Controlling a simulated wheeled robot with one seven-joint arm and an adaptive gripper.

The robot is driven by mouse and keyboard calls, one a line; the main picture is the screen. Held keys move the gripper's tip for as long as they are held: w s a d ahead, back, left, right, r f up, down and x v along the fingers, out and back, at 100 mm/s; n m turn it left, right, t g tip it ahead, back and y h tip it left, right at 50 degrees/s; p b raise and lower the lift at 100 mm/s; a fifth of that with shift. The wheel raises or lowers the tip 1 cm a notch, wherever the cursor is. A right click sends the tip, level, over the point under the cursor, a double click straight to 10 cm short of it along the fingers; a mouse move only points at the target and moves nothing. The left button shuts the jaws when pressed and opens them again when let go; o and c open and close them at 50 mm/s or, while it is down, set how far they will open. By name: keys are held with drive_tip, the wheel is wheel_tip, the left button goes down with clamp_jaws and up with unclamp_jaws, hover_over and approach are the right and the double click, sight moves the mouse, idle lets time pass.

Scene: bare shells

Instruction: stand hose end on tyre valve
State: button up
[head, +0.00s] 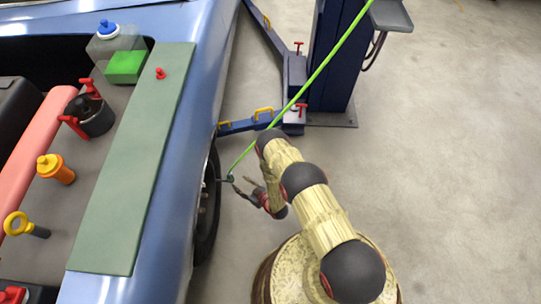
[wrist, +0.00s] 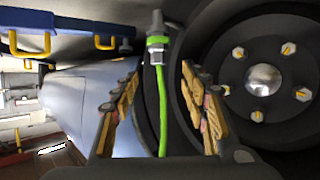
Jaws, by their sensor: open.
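The green air hose (head: 318,75) runs down from the lift post to a dark hose end (head: 230,178) beside the car's front tyre (head: 207,212). In the wrist view the grey hose end (wrist: 157,38) stands just past my fingertips, with the green hose (wrist: 163,115) hanging between the fingers. My gripper (wrist: 158,66) is open, with a gap on each side of the hose; it also shows in the head view (head: 246,189). The wheel (wrist: 262,80) with its bolts is close at the right. I cannot make out the tyre valve, nor whether the hose end touches it.
The blue car body (head: 172,150) rises at the left, with a green mat (head: 135,165) on its edge. A blue lift post (head: 335,60) and its lift arm (head: 250,122) stand behind. The floor at the right is clear.

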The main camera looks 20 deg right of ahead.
drive_tip(key=w+d+r+h, duration=0.1)
drive_tip(key=w+d+r, duration=0.1)
drive_tip(key=w+r, duration=0.8)
drive_tip(key=w+d+r+h, duration=0.2)
drive_tip(key=w+r, duration=0.5)
drive_tip(key=r, duration=0.6)
drive_tip(key=s+d+r+m+g+h, duration=0.1)
drive_tip(key=d+r, duration=0.2)
drive_tip(key=r, duration=1)
drive_tip(key=d+r+m+g+h, duration=0.1)
drive_tip(key=d+r, duration=0.2)
drive_tip(key=r, duration=1.1)
drive_tip(key=s+d+r+m+g+h, duration=0.1)
drive_tip(key=s+d+r, duration=0.1)
drive_tip(key=s+r, duration=0.7)
drive_tip(key=s+d+r+m+g+h, duration=0.1)
drive_tip(key=s+d+r, duration=0.1)
drive_tip(key=s+r, duration=0.75)
drive_tip(key=s+r+m+g, duration=0.1)
drive_tip(key=s+r, duration=0.1)
drive_tip(key=s, duration=1.1)
drive_tip(key=s+r+m+g, duration=0.1)
drive_tip(key=s+r, duration=0.2)
drive_tip(key=s, duration=1)
drive_tip(key=shift+d, duration=0.15)
drive_tip(key=shift+r, duration=0.15)
